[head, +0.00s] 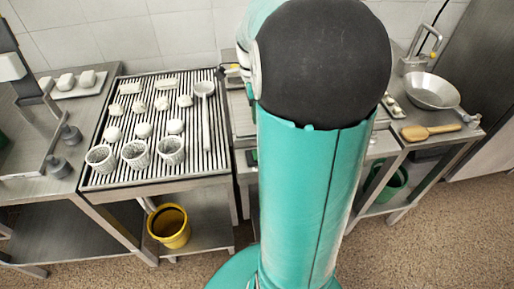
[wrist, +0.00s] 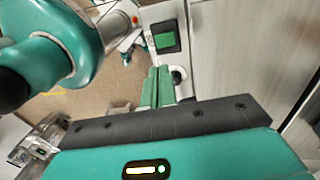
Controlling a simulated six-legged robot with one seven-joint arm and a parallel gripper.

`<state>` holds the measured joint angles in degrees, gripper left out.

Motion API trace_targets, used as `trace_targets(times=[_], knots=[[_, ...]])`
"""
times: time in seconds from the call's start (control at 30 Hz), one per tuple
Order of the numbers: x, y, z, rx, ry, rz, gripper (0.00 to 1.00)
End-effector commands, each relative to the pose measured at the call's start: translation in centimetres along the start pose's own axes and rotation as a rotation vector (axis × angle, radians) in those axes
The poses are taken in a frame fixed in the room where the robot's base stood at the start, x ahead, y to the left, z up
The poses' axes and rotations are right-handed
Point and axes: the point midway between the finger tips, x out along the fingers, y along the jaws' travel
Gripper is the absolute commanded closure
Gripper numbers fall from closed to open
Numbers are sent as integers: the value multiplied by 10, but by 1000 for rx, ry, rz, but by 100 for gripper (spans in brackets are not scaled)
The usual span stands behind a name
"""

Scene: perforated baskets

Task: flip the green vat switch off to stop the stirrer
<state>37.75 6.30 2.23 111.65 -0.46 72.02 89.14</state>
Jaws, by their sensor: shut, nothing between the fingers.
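In the wrist view a green rectangular plate in a dark frame (wrist: 166,37) sits on a pale panel and looks like the green vat switch. I cannot tell which way it is set. My gripper (wrist: 158,72) is shut and empty, its green fingers pointing toward the panel just below the plate in the picture. I cannot tell whether the fingertips touch anything. In the head view my arm covers the middle of the counter, and my gripper is hidden. A small dark green piece (head: 252,157) shows at the counter front beside my arm. The stirrer is not clearly visible.
A ribbed draining table (head: 92,180) holds several white pieces, perforated baskets (head: 135,153) and a ladle (head: 205,110). A yellow bucket (head: 169,226) stands below it. At right are a metal pan (head: 432,91), a wooden paddle (head: 430,131) and a green bucket (head: 391,184).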

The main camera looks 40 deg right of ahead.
Motion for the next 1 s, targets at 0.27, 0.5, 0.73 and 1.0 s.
trace_targets(times=[0.27,0.5,0.73,1.0], knots=[[54,0,0,0,-1,5,100],[100,0,0,0,0,4,100],[123,0,1,-1,0,1,100],[125,0,1,-2,0,-1,100]])
